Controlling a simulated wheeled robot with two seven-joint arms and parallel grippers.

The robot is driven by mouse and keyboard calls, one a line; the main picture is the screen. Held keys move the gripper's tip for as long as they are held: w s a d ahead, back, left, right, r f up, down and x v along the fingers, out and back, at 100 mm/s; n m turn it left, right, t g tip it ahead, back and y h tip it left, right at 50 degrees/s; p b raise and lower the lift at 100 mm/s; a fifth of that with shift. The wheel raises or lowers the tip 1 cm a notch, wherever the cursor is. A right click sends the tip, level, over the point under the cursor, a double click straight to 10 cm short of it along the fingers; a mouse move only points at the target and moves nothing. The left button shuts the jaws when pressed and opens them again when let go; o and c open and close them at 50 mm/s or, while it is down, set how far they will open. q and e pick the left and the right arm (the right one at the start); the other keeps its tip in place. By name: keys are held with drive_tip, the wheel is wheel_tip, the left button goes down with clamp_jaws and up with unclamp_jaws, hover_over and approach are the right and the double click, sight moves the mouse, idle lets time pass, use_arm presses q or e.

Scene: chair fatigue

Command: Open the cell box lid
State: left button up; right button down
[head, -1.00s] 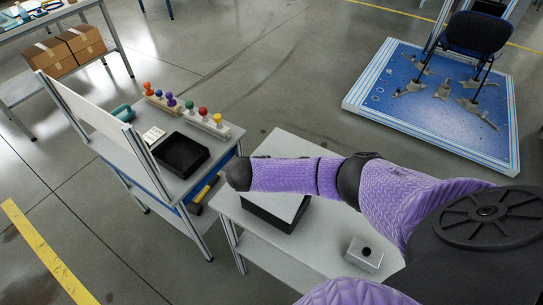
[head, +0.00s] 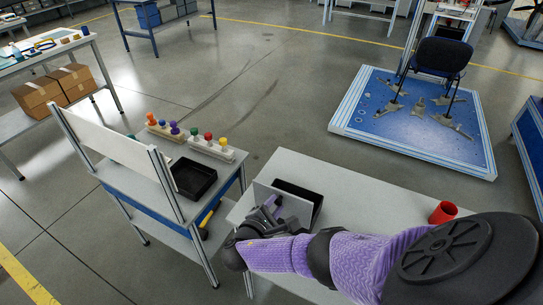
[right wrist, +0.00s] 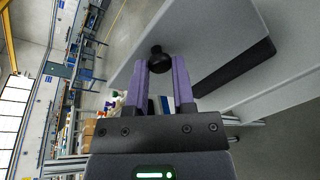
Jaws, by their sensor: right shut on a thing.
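The cell box (head: 300,189) is a black, low box on the light grey table in the head view. Its grey lid (head: 293,207) is raised and tilted up steeply, with the dark inside showing behind it. My right gripper (head: 266,213) is at the near left side of the lid. In the right wrist view, its purple fingers are shut on the lid's black knob (right wrist: 158,60), and the grey lid panel (right wrist: 215,38) fills the upper middle. The arm hides part of the lid and box. My left gripper is not in view.
The grey table (head: 365,185) has free room right of the box, with a red cup (head: 443,212) there. A bench at left holds a black tray (head: 194,178) and coloured knobs (head: 208,140). A chair (head: 443,58) stands on a blue platform at the back right.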

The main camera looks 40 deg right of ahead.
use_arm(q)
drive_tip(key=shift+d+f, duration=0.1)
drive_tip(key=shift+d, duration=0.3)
use_arm(e)
drive_tip(key=shift+s+a+f, duration=0.45)
drive_tip(key=shift+a+f, duration=0.2)
drive_tip(key=shift+f, duration=0.05)
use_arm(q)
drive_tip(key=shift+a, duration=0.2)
use_arm(e)
drive_tip(key=c, duration=0.8)
unclamp_jaws()
drive_tip(key=o, duration=0.3)
drive_tip(key=shift+d, duration=0.35)
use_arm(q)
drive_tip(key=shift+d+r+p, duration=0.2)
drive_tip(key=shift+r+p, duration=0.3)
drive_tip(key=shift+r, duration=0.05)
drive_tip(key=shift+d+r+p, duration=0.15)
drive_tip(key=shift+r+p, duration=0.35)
use_arm(e)
drive_tip(key=shift+o, duration=0.2)
drive_tip(key=v, duration=1)
